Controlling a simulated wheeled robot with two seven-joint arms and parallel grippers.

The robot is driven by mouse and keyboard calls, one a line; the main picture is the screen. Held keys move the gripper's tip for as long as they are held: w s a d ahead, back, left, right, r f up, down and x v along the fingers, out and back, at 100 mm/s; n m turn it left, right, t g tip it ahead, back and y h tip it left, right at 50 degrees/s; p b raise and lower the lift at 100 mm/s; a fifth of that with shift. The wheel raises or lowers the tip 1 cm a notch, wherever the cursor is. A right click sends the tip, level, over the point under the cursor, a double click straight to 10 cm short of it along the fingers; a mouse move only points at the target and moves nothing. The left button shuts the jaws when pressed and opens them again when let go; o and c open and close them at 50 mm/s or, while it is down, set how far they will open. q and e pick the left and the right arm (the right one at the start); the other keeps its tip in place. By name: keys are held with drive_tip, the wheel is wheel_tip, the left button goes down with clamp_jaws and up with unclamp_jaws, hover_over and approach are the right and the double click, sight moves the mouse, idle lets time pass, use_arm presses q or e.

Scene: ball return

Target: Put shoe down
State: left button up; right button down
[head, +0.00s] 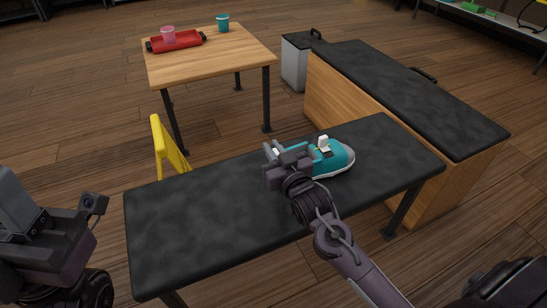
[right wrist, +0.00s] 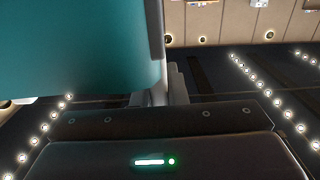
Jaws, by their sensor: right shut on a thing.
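A teal shoe (head: 332,160) with a pale sole and a white patch on top is over the dark bench (head: 205,220), toward its right half. My right gripper (head: 292,158) is at the shoe's left end and is shut on it. In the right wrist view the teal shoe (right wrist: 75,45) fills the upper left, close to the camera. Whether the sole touches the bench top cannot be told. The fingertips are mostly hidden by the wrist and the shoe. Part of my left arm shows at the left edge of the head view, but its fingers are not visible.
A dark-topped wooden cabinet (head: 400,90) stands right. A yellow folding sign (head: 166,150) stands behind the bench. The bench's left half is clear.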

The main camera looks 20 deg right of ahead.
drive_tip(key=shift+f, duration=0.6)
drive_tip(key=shift+r, duration=0.1)
drive_tip(key=c, duration=1.5)
unclamp_jaws()
drive_tip(key=shift+f, duration=0.2)
drive_tip(key=shift+o, duration=0.2)
drive_tip(key=shift+r, duration=0.1)
